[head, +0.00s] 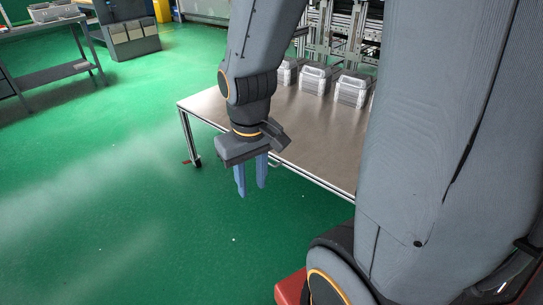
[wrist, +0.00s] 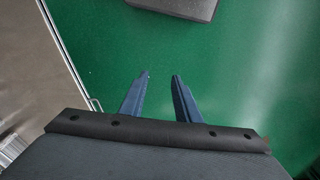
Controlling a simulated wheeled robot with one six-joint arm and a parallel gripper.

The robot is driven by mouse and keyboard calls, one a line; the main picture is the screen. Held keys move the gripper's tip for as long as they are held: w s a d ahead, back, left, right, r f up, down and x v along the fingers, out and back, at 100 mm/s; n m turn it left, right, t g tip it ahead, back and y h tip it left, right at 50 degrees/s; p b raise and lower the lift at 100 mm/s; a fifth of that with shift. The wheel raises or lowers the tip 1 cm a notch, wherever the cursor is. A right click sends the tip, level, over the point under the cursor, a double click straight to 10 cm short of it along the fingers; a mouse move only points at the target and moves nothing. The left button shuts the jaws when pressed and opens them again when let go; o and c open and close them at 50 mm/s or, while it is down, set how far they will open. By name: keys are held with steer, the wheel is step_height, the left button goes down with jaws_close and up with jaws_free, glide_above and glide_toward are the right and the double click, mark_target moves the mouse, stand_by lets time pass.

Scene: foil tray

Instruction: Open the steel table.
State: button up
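The steel table (head: 315,140) has a flat, brushed metal top and stands right of centre in the head view. Its front edge also shows at the left of the wrist view (wrist: 35,60). A small bar handle (wrist: 96,104) sticks out from that edge; in the head view the handle (head: 276,164) is just right of my gripper. My gripper (head: 251,190) points down over the green floor, in front of the table edge. Its two blue fingers (wrist: 161,75) are apart with nothing between them. The handle lies left of the fingers in the wrist view, not touching them.
Several clear-lidded foil trays (head: 317,79) stand in a row at the back of the tabletop. A metal frame rack (head: 340,30) rises behind them. A grey workbench (head: 55,70) stands far left. The green floor (head: 100,190) in front is clear.

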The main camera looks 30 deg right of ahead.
steer(key=w+d+f+n+t+b, duration=0.5)
steer(key=w+d+f+b, duration=0.3)
steer(key=w+f+b, duration=0.35)
steer(key=w+d+f+n+t+b, duration=0.5)
steer(key=w+d+f+t+b, duration=0.15)
steer(key=w+f+b, duration=0.55)
steer(key=w+d+f+n+t+b, duration=0.5)
steer(key=w+d+f+b, duration=0.45)
steer(key=b, duration=0.45)
steer(key=shift+w+a+f+b, duration=0.15)
steer(key=shift+w+b, duration=0.3)
steer(key=shift+w, duration=1.1)
steer(key=shift+w+a+b, duration=0.25)
steer(key=shift+w+b, duration=0.2)
steer(key=shift+w, duration=1.05)
steer(key=shift+w+a+f+b, duration=0.15)
steer(key=shift+w+b, duration=0.3)
steer(key=shift+w, duration=1.1)
steer(key=shift+r, duration=0.1)
steer(key=shift+c, duration=0.5)
jaws_close()
